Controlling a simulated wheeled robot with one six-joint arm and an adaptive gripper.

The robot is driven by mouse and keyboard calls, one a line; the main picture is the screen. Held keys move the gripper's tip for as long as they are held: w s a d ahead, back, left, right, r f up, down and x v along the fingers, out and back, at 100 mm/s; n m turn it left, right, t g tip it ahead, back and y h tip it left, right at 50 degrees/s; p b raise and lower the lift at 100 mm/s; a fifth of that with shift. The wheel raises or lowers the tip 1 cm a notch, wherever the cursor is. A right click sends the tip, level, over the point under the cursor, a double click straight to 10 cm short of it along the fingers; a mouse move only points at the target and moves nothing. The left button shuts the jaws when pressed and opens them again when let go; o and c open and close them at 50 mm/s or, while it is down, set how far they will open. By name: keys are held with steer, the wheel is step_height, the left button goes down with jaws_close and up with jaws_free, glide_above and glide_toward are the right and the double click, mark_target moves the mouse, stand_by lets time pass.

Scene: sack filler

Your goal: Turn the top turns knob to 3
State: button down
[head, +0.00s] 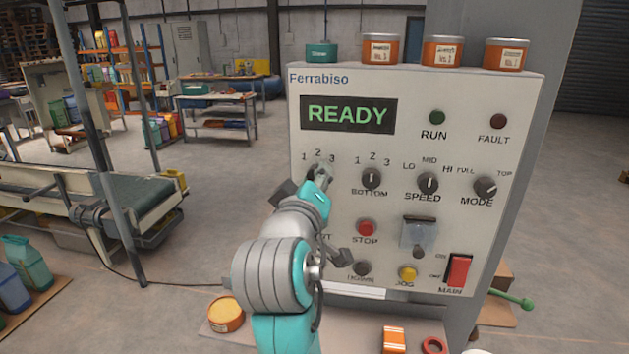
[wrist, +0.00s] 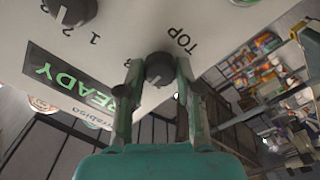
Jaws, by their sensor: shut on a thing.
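The top turns knob (wrist: 158,68) is a round dark knob with a pale pointer mark, beside the TOP label in the wrist view. My gripper (wrist: 156,76) has one finger on each side of it and is shut on it. In the head view my gripper (head: 318,174) is at the panel's left, just below the numbers 1, 2, 3, and hides most of this knob. A 3 shows by the finger in the wrist view, partly covered. I cannot tell clearly which number the pointer faces.
The bottom knob (head: 371,178) is close to the right, pointing about at 2. The speed knob (head: 428,183), mode knob (head: 486,188) and red stop button (head: 366,227) share the panel. The display (head: 348,115) reads READY. Tins (head: 381,49) stand on top.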

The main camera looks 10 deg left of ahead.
steer(key=shift+m, duration=4.4)
steer(key=c, duration=0.7)
jaws_free()
steer(key=shift+c, duration=0.2)
steer(key=shift+s, duration=0.1)
steer(key=s, duration=1.1)
steer(key=shift+s+a, duration=0.25)
steer(key=shift+s, duration=0.15)
